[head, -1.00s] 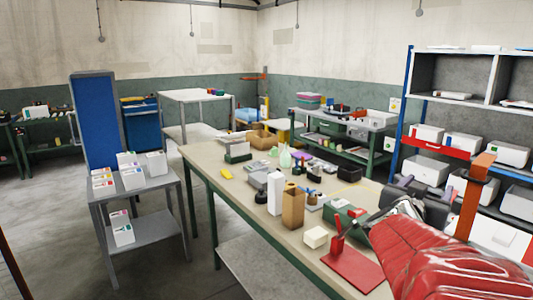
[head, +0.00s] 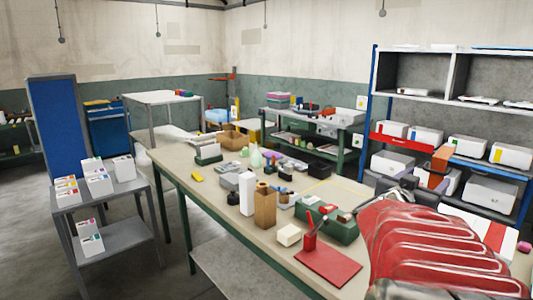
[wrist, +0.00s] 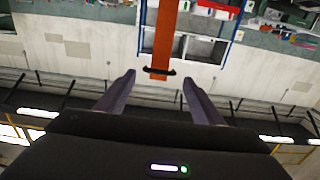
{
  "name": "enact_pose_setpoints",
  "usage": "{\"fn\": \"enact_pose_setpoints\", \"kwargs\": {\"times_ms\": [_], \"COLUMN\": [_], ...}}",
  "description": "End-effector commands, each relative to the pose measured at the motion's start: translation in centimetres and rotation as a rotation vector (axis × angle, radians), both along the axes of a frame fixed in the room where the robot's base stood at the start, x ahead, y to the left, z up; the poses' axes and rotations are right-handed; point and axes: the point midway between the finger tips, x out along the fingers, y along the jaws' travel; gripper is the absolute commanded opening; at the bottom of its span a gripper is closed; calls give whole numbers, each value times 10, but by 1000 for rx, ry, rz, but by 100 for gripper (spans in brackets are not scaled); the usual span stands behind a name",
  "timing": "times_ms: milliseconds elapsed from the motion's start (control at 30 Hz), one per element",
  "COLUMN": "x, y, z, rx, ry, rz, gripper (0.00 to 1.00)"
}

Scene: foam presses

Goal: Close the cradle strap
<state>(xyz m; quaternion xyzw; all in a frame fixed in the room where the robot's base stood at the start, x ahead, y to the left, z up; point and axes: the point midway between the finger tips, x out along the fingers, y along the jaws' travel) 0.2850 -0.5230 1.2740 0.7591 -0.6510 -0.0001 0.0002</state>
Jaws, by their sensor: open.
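An orange strap (wrist: 164,38), which I take to be the cradle strap, stands up as a flat band with a dark bar at its free end. In the wrist view it comes in from the top, and its end lies in line with the gap between my fingers. The head view shows its upper part (head: 441,158); my arm hides the rest. The cradle cannot be made out. My gripper (wrist: 158,77) is open, with its two purple-grey fingers spread and nothing between them. How far the strap is from the fingers is unclear.
A long workbench (head: 235,225) carries a green case (head: 328,222), a red plate with an upright post (head: 328,267), a cream block (head: 289,235) and a brown box (head: 265,205). Shelves with white boxes (head: 512,153) stand behind on the right. Floor is free at the left.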

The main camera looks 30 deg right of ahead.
Motion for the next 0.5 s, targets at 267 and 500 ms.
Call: {"fn": "enact_pose_setpoints", "kwargs": {"times_ms": [267, 500], "x": [6, 10], "y": [-35, -63], "z": [0, 0], "rx": [0, 0], "ry": [0, 0], "rz": [0, 1], "gripper": [61, 61]}}
